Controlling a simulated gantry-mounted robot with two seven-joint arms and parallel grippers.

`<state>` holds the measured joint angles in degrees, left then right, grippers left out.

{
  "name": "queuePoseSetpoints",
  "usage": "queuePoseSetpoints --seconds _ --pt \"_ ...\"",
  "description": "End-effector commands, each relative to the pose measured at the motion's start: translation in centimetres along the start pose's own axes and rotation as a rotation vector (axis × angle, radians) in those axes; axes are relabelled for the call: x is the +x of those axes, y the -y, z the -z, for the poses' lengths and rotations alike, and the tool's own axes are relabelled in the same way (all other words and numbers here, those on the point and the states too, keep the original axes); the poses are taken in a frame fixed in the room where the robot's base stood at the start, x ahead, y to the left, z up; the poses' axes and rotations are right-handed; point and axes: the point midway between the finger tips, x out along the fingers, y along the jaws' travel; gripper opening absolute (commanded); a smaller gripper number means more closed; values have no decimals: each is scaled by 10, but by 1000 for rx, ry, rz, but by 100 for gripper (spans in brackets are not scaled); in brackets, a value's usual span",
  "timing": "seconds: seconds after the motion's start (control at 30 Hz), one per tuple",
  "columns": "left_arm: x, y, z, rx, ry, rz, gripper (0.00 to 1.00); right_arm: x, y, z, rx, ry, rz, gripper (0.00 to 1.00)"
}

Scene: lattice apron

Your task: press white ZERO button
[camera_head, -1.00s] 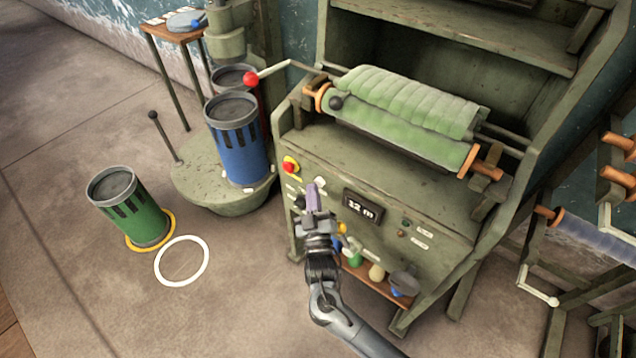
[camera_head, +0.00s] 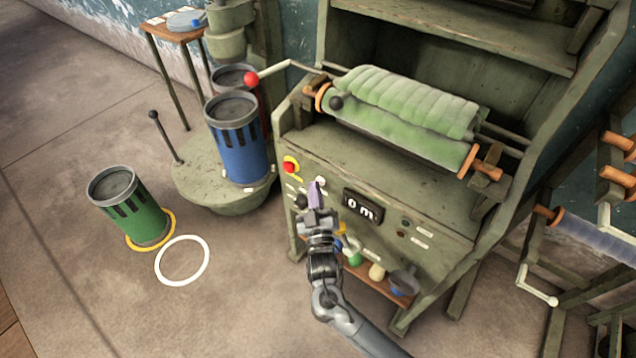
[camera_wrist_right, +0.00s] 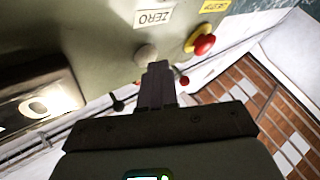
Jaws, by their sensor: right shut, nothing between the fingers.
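The white ZERO button (camera_wrist_right: 146,54) is on the machine's panel, under a label reading ZERO (camera_wrist_right: 153,16) in the right wrist view. In the head view the button (camera_head: 321,181) shows just beyond my fingertips. My right gripper (camera_head: 316,193) is shut and empty, pointing at the panel. In the wrist view its fingertips (camera_wrist_right: 158,68) overlap the button's lower edge; I cannot tell whether they touch it. The display (camera_head: 362,207) on the panel reads 0 m. My left gripper is not in view.
A red button on a yellow base (camera_head: 290,166) sits to the left of ZERO, and it also shows in the wrist view (camera_wrist_right: 203,44). A small shelf (camera_head: 372,283) with several items is below the panel. Green (camera_head: 132,208) and blue (camera_head: 240,150) cans stand left of the machine.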

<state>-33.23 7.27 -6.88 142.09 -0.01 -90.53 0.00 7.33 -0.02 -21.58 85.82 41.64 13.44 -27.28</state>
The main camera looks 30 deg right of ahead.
Motion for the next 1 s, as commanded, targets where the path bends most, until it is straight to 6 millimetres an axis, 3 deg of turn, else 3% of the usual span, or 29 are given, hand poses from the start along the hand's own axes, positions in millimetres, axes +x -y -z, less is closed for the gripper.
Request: queuePoseSetpoints --seconds 1.0 --pt "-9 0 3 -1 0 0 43 -16 12 12 1 2 1 0"
